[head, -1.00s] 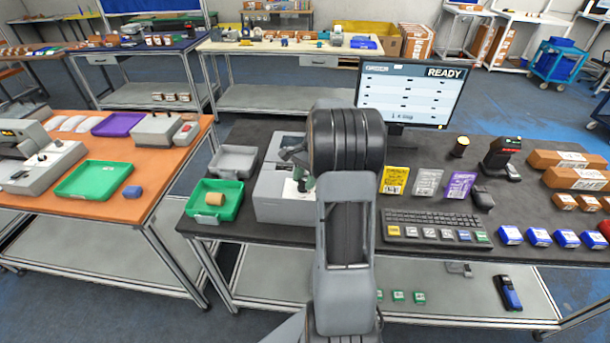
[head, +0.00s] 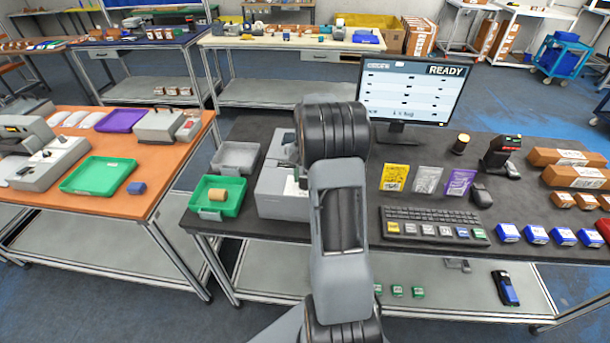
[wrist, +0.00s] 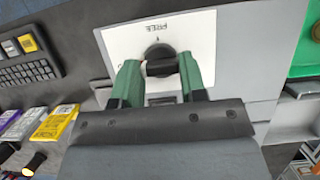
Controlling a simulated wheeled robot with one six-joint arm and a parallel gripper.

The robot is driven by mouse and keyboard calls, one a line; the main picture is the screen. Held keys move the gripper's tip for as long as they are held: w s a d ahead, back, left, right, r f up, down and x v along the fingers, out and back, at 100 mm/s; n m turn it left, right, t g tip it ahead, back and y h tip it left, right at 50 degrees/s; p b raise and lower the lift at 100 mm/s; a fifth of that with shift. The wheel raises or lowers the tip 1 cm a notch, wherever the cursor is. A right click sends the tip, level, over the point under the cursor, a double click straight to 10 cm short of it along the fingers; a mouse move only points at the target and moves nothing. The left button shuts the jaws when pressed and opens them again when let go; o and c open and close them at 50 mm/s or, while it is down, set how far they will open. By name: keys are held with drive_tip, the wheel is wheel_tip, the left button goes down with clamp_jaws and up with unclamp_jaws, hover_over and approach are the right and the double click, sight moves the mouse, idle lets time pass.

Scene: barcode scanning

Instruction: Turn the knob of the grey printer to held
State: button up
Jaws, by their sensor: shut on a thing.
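The grey printer (head: 272,192) stands on the dark table, left of the keyboard. In the head view my arm hides its right part and my gripper. In the wrist view the printer's grey top (wrist: 240,50) carries a white label plate with a round black knob (wrist: 159,52). The word FREE reads upside down on the plate beyond the knob. My gripper (wrist: 160,68) has its two green fingers on either side of the knob, shut on it. Other marks on the plate are partly hidden by the fingers.
A green tray (head: 233,207) holding a tan roll and a grey tray (head: 253,157) sit left of the printer. A keyboard (head: 432,225), several packets and a monitor (head: 412,92) reading READY are to the right.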

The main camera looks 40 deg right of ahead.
idle(0.4)
drive_tip(key=o, duration=0.9)
drive_tip(key=v, duration=1.3)
drive_tip(key=shift+r+b, duration=0.4)
drive_tip(key=shift+r, duration=0.05)
